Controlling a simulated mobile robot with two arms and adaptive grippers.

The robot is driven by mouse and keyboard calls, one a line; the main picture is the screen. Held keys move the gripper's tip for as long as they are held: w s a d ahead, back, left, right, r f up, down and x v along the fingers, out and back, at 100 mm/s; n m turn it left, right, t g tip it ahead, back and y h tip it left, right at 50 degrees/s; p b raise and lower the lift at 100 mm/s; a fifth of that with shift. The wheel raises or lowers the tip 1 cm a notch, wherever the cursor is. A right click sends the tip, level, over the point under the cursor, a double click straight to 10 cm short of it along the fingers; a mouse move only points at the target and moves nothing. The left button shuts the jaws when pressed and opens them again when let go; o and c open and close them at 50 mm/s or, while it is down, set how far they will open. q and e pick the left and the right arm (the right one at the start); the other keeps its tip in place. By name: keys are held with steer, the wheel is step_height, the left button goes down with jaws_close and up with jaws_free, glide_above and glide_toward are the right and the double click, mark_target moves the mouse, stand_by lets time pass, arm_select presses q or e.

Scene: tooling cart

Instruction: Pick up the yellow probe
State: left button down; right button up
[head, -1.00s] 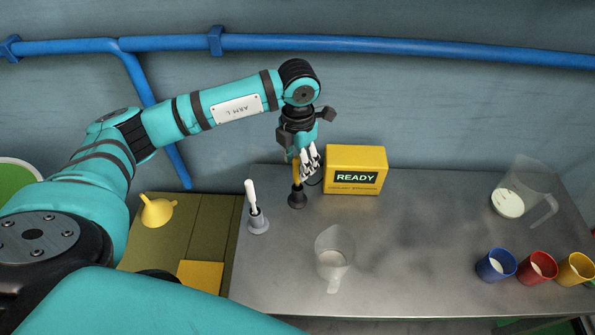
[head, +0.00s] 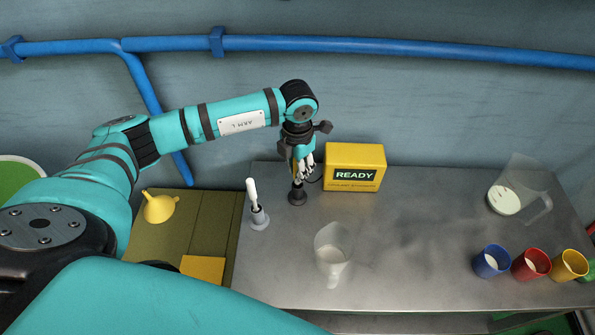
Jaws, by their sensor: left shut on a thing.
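The yellow probe (head: 295,169) stands upright in a dark round holder (head: 297,196) at the back of the metal bench, left of the yellow READY box. My left gripper (head: 301,171) points down over it and is shut on the probe. Its fingers hide much of the probe. The probe's lower end is at the holder; I cannot tell if it has lifted at all. My right gripper is not in view.
The yellow READY box (head: 354,169) stands close right of my left gripper. A white probe (head: 252,191) stands in a grey holder (head: 259,219) to the left. A clear jug (head: 331,248) is in front. Blue (head: 491,262), red (head: 530,264) and yellow (head: 569,265) cups are at right.

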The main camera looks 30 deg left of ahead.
arm_select(q)
step_height(320, 180, up, 9)
steer(key=b, duration=0.2)
steer(key=shift+r+b, duration=0.1)
steer(key=shift+b, duration=0.25)
steer(key=shift+r, duration=0.4)
stand_by(0.7)
